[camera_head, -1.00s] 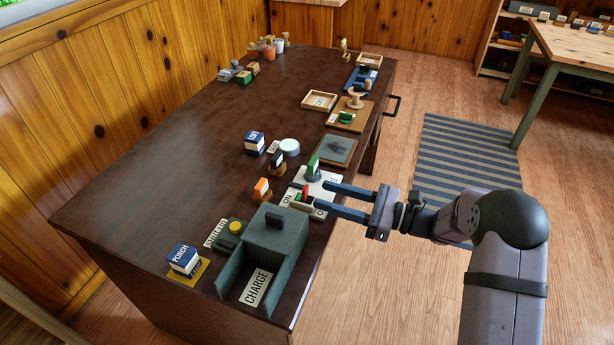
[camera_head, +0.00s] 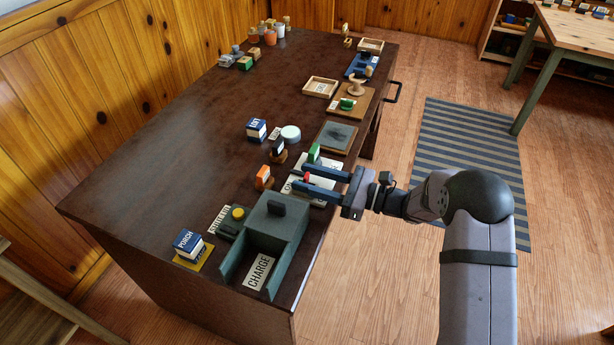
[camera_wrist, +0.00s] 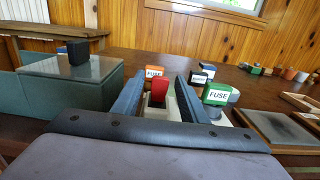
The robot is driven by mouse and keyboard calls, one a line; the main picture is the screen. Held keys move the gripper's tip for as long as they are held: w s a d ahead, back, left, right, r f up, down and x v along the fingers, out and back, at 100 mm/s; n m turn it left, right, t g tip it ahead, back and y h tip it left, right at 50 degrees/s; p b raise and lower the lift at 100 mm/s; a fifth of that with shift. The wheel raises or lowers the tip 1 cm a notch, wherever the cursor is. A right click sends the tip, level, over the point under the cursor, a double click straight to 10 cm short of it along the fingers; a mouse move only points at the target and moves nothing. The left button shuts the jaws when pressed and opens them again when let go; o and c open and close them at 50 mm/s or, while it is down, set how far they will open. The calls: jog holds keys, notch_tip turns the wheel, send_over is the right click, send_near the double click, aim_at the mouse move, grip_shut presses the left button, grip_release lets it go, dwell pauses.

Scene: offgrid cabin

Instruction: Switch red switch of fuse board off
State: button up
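The fuse board is a pale plate (camera_head: 297,190) near the right edge of the dark table. Its red switch (camera_wrist: 159,91) stands up between my fingers in the wrist view; in the head view only a small red bit (camera_head: 307,178) shows. My gripper (camera_head: 305,177) is open, with two blue fingers reaching over the board on either side of the red switch. I cannot tell whether a finger touches it.
A grey-green box with a CHARGE label (camera_head: 276,222) stands close to the left of my gripper. An orange FUSE block (camera_head: 263,177) and a dark-topped block (camera_head: 277,150) stand beyond the board. A dark framed panel (camera_head: 336,137) lies to the right.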

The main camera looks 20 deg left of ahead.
jog(key=shift+a, duration=0.4)
jog(key=shift+c, duration=0.3)
grip_shut()
jog(key=b, duration=0.1)
jog(key=f+y+b, duration=0.1)
jog(key=b, duration=0.1)
jog(key=shift+d+y, duration=0.3)
jog(key=y+b, duration=0.1)
jog(key=b, duration=0.1)
jog(key=shift+d+b, duration=0.2)
jog(key=shift+b, duration=0.1)
jog(key=shift+d+r+y+b, duration=0.25)
jog(key=shift+y+b, duration=0.3)
jog(key=shift+y, duration=0.25)
jog(key=shift+o, duration=0.3)
grip_release()
jog(key=shift+d, duration=0.1)
